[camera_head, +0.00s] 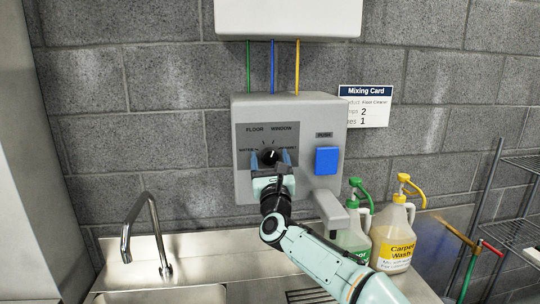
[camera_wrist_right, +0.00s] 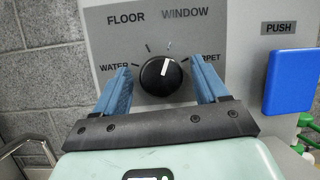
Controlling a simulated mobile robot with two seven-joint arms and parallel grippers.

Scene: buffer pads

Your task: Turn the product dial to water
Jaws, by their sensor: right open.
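The product dial (camera_wrist_right: 160,77) is a round black knob with a white pointer line on the grey dispenser (camera_head: 320,120). The pointer is nearly upright, tilted slightly right towards the WINDOW tick. The labels read WATER at left, FLOOR and WINDOW above, and one partly hidden at right, ending in "RPET". My right gripper (camera_head: 270,158) is open, with one blue finger on each side of the dial. In the right wrist view gaps show between both fingers and the knob. The dial also shows in the head view (camera_head: 269,156). My left gripper is not in view.
A blue PUSH button (camera_head: 327,160) sits right of the dial panel. A green-topped bottle (camera_head: 354,233) and a yellow-topped Carpet Wash bottle (camera_head: 393,240) stand below right. A faucet (camera_head: 145,225) is at left. A Mixing Card (camera_head: 365,105) hangs on the wall.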

